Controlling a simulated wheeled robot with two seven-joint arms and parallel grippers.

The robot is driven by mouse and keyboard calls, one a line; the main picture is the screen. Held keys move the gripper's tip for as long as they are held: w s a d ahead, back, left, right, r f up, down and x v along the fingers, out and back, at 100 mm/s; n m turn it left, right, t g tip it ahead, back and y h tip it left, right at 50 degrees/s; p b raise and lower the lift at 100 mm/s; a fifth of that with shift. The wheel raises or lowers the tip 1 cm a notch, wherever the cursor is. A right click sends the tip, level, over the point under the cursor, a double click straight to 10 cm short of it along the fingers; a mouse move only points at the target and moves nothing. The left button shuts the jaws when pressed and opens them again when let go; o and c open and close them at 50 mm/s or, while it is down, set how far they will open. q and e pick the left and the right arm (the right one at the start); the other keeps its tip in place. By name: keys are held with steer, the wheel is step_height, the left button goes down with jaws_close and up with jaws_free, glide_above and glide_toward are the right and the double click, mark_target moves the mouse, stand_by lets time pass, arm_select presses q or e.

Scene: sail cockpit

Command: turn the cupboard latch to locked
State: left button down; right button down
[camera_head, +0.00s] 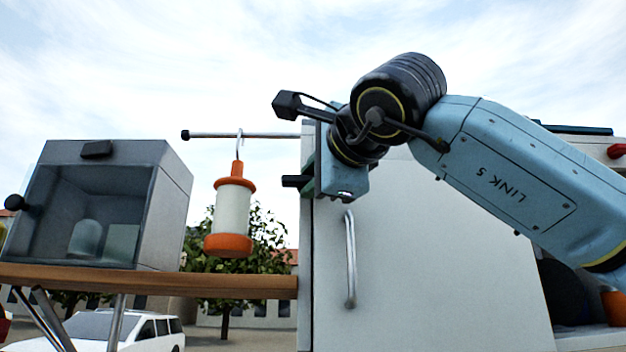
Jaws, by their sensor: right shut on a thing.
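The cupboard (420,270) has a pale grey door with a vertical metal handle (351,260). My right gripper (298,183) is at the upper left edge of this door, above and left of the handle. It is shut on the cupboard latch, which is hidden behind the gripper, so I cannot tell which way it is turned. The door looks closed. My left gripper is not in view.
A grey box with a glass front (100,205) stands on a wooden shelf (200,281) at left. An orange and white lantern (233,213) hangs from a thin rod (250,135) close to the cupboard's left side. My right arm covers the cupboard's upper right.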

steer(key=c, duration=1.4)
jaws_free()
steer(key=shift+c, duration=0.2)
steer(key=b+v, duration=0.3)
steer(key=v, duration=1)
steer(key=shift+s, duration=0.25)
steer(key=shift+w, duration=0.1)
